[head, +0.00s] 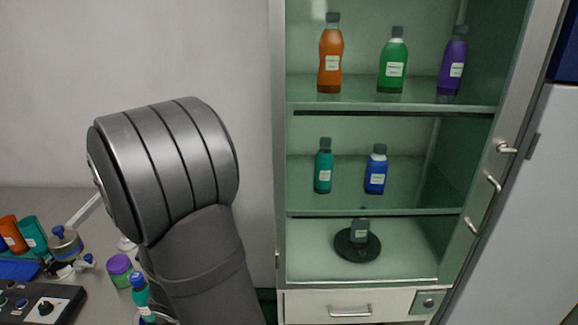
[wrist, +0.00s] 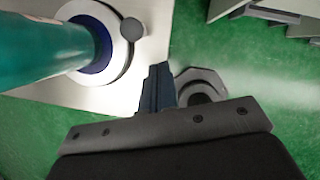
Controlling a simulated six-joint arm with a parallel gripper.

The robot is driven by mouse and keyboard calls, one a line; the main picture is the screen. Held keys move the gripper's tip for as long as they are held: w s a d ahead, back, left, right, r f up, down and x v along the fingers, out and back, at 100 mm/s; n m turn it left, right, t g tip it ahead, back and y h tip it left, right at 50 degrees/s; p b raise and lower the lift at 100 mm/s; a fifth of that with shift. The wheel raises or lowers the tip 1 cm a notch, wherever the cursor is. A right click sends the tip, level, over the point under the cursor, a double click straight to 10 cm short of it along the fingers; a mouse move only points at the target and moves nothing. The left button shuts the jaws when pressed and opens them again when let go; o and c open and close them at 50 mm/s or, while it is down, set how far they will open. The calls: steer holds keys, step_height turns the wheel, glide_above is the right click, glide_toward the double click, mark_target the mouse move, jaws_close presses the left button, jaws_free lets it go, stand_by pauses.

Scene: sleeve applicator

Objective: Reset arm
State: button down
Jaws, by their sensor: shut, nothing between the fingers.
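My gripper (wrist: 157,85) shows in the wrist view with its dark fingers together and nothing between them. It is over a green floor, beside a pale plate's edge. A teal bottle-like cylinder (wrist: 45,50) is at the upper left of the wrist view, apart from the fingers. Its end meets a dark blue ring on a white round base (wrist: 122,62). In the head view my grey arm fills the left middle, and the gripper is hidden. A teal bottle with a blue cap (head: 140,293) stands left of the arm.
A glass-shelved cabinet (head: 279,150) stands open at right with several bottles on its shelves. A round black stand (head: 357,245) sits on its bottom level. A control box (head: 45,305), blue tray (head: 18,268) and purple-lidded jar (head: 119,269) crowd the bench at lower left.

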steer(key=shift+w+a, duration=0.65)
steer(key=shift+w, duration=0.25)
steer(key=shift+a, duration=0.25)
steer(key=shift+s+a, duration=0.15)
steer(key=shift+s, duration=0.95)
steer(key=shift+s+a+m+h, duration=0.3)
steer(key=shift+s+m, duration=0.2)
steer(key=shift+m, duration=0.25)
steer(key=shift+s+a+m+h, duration=0.15)
steer(key=shift+s+m+h, duration=0.15)
steer(key=shift+s+m, duration=0.35)
steer(key=shift+w, duration=0.15)
